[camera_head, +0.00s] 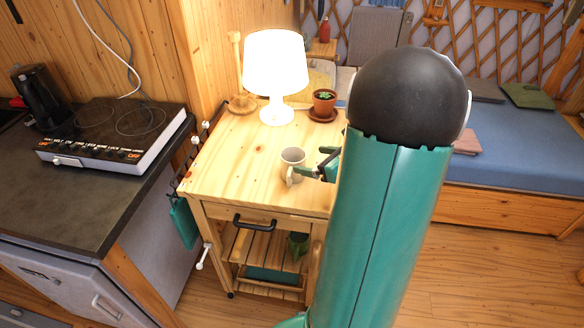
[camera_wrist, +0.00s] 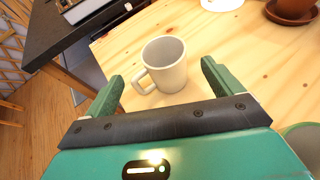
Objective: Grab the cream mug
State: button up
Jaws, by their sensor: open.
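The cream mug (camera_head: 292,160) stands upright on the wooden cart top (camera_head: 225,165). In the wrist view the cream mug (camera_wrist: 166,66) is just beyond my fingertips, between their lines, with its handle toward the lower left. My gripper (camera_wrist: 158,82) is open and empty, one green finger on each side. In the head view my gripper (camera_head: 324,164) is right beside the mug, partly hidden behind my own arm. I cannot tell whether a finger touches the mug.
A cooktop (camera_head: 115,130) is on the dark counter to the left. The cart top left of the mug is clear.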

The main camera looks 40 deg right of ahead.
send_near(284, 155)
jog(key=shift+w+a+f, duration=0.1)
jog(key=shift+w+a, duration=0.05)
jog(key=shift+w, duration=0.25)
jog(key=shift+w+a+f, duration=0.1)
jog(key=shift+w+a, duration=0.1)
jog(key=shift+w, duration=0.25)
jog(key=x, duration=0.5)
jog(key=shift+w+d+f, duration=0.1)
jog(key=shift+d+f, duration=0.1)
jog(key=c, duration=1.1)
jog(key=shift+c, duration=0.7)
jog(key=shift+r, duration=0.1)
